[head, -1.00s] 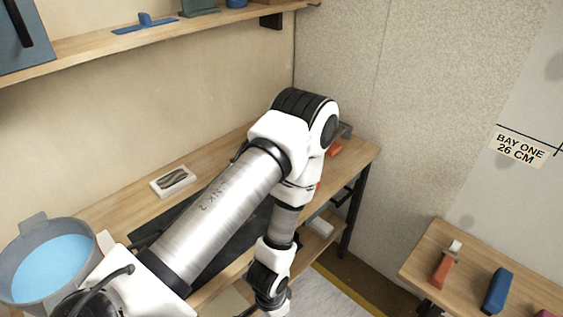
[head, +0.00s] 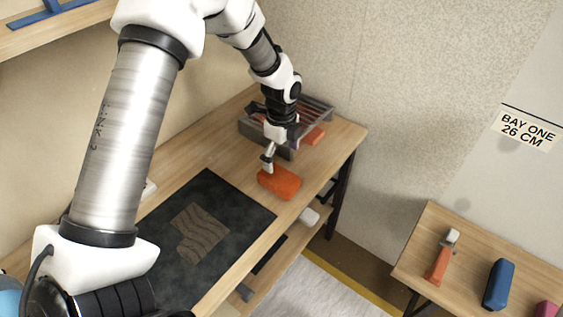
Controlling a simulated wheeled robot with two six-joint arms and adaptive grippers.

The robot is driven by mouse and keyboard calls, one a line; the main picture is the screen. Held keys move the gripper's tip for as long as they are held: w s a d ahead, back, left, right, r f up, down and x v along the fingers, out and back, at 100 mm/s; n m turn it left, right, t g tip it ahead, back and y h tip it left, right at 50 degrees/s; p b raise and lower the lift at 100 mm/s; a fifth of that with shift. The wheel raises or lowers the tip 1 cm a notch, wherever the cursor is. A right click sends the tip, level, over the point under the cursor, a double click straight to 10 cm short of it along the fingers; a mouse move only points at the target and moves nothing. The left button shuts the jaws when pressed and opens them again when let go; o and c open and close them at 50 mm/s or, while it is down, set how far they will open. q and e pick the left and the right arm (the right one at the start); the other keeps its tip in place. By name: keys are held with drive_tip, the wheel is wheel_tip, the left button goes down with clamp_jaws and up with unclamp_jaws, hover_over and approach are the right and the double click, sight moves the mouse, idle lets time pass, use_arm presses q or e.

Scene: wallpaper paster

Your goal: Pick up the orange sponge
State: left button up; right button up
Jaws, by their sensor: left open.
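An orange sponge (head: 281,184), a rounded block, lies on the wooden worktable just past the right corner of a dark mat. My left gripper (head: 267,164) points down at the sponge's far left edge, very close to it. Only part of its fingers shows, and it is open. I cannot tell whether a fingertip touches the sponge. My right gripper is not in view.
The dark mat (head: 250,213) carries a brown patterned piece (head: 199,232). A side table (head: 428,225) at right holds an orange-handled tool and a blue block (head: 498,285).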

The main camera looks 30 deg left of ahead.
sight(280, 176)
use_arm(q)
drive_tip(key=s+f, duration=0.1)
drive_tip(key=s+d+f, duration=0.1)
drive_tip(key=shift+s, duration=0.4)
drive_tip(key=f, duration=0.2)
drive_tip(key=w+f+p, duration=0.1)
drive_tip(key=f, duration=0.1)
drive_tip(key=shift+a+f, duration=0.2)
drive_tip(key=shift+f, duration=0.1)
drive_tip(key=shift+s+d+r, duration=0.1)
drive_tip(key=shift+r, duration=0.05)
drive_tip(key=shift+s+r, duration=0.1)
drive_tip(key=c, duration=1.1)
